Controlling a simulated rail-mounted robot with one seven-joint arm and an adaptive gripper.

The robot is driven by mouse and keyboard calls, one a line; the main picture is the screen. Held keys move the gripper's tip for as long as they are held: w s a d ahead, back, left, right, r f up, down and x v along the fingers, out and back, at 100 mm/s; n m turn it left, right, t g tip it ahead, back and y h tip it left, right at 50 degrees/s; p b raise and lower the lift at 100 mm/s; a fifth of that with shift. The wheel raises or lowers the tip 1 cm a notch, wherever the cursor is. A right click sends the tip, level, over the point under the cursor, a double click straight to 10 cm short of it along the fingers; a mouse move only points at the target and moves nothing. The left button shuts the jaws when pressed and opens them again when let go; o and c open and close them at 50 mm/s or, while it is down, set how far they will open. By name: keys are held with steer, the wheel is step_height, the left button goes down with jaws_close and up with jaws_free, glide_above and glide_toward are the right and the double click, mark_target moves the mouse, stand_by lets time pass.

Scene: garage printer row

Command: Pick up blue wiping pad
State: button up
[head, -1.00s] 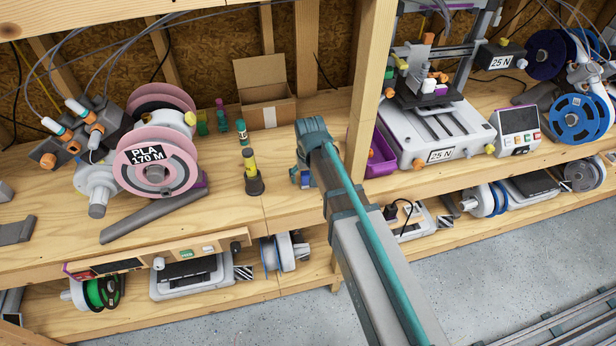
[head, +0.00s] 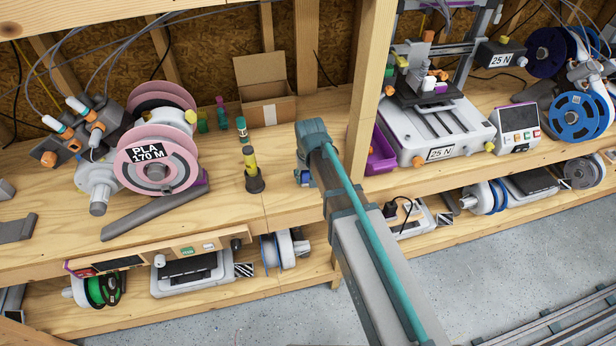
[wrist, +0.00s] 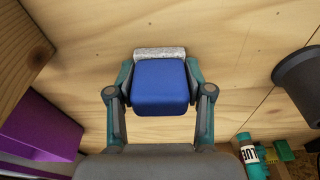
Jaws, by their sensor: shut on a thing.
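The blue wiping pad (wrist: 160,90) sits between the two fingers of my gripper (wrist: 159,82) in the wrist view. The fingers press on its left and right sides. A pale grey, rough strip runs along its far edge. The wooden benchtop (wrist: 225,40) shows behind it; I cannot tell whether the pad touches the wood. In the head view my gripper (head: 303,178) is mostly hidden behind my arm, over the bench left of the wooden post.
A dark holder with a yellow tube (head: 254,182) stands close left of my gripper. A glue bottle (wrist: 257,152) and an open cardboard box (head: 270,110) stand behind. A purple bin (head: 381,155) and the wooden post (head: 370,70) are close on the right.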

steer(key=shift+r, duration=0.1)
steer(key=shift+r+b, duration=0.6)
steer(key=shift+r, duration=0.1)
steer(key=s+d+r+b, duration=0.4)
steer(key=s+d+r, duration=0.5)
steer(key=s+r, duration=0.1)
steer(key=shift+s+r, duration=0.4)
steer(key=shift+r, duration=0.3)
